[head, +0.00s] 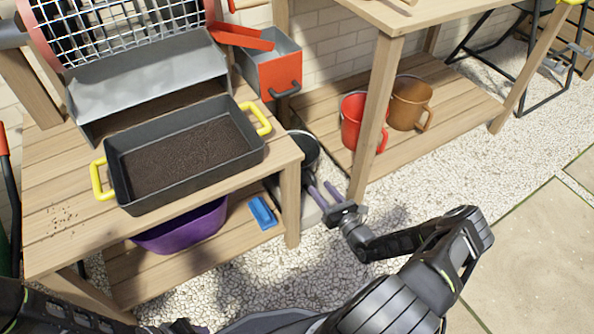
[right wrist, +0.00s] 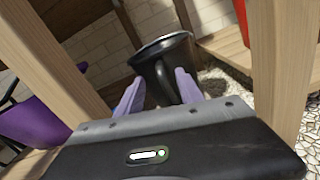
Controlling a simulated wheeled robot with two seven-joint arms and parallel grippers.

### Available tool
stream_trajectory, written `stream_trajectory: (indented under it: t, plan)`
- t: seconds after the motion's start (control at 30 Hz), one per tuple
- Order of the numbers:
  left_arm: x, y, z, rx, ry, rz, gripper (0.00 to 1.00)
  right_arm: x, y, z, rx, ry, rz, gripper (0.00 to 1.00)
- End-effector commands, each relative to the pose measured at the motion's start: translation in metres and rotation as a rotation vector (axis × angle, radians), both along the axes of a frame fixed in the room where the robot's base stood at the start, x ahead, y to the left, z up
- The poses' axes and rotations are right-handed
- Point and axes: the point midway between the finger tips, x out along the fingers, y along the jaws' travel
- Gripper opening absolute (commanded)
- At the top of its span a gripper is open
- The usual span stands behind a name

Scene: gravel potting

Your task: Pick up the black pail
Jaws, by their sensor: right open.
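The black pail (head: 304,147) stands behind the right front leg of the near wooden table, partly hidden by that leg. In the right wrist view the pail (right wrist: 172,52) is ahead of my right gripper, with its open rim up and its side handle (right wrist: 163,85) facing me. My right gripper (head: 322,190) is open, with its two purple fingers pointing at the pail. In the right wrist view the fingers (right wrist: 158,92) are on either side of the handle; I cannot tell whether they touch it. My left gripper is out of view.
The near table (head: 60,165) carries a black soil tray (head: 190,190) with yellow handles. A purple tub (head: 180,228) and a blue item (head: 262,212) sit on its lower shelf. A red pail (head: 351,120) and a brown pail (head: 409,103) stand beyond another table's leg (head: 376,115).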

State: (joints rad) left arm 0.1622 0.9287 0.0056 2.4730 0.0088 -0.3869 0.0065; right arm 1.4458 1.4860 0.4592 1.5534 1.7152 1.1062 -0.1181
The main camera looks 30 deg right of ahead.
Motion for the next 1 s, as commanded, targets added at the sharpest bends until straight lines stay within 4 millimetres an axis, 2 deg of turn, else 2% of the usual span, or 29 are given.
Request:
stream_trajectory:
  t: [0.2,0.37,1.0]
  plan:
    - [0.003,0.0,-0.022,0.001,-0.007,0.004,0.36,0.03,-0.002,-0.004,-0.002,-0.003,0.003,0.44]
    - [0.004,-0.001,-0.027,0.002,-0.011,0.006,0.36,0.047,-0.003,-0.001,-0.001,0.0,0.001,0.44]
    - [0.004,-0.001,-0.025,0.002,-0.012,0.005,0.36,0.048,-0.003,0.0,0.0,0.0,0.001,0.42]
